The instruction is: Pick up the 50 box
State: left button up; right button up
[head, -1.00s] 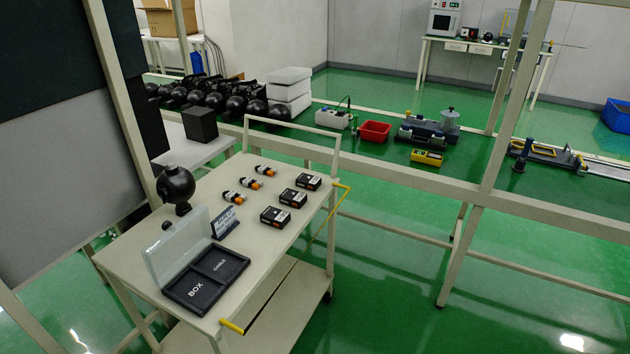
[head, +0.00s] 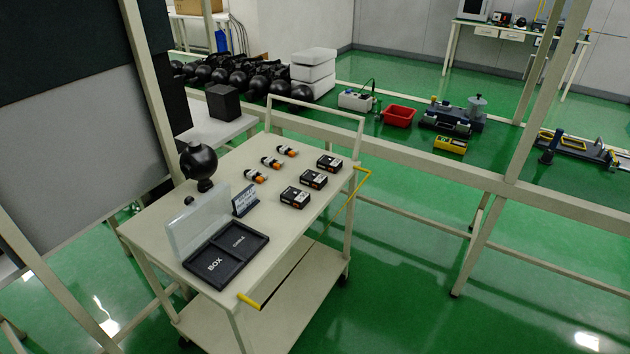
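Neither of my grippers is in view.
A frame rail (head: 440,167) runs behind. Green floor is clear at right.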

aim_at(316, 180)
jog(key=i+l+u, duration=0.1)
jog(key=u, duration=1)
jog(key=i+l+u, duration=0.1)
jog(key=l+u, duration=0.6)
jog(key=u, duration=0.15)
jog(key=l+u, duration=0.4)
jog(key=l, duration=0.5)
jog(key=k+l, duration=0.1)
jog(key=l, duration=0.35)
jog(key=k+l+u, duration=0.1)
jog(key=l, duration=0.35)
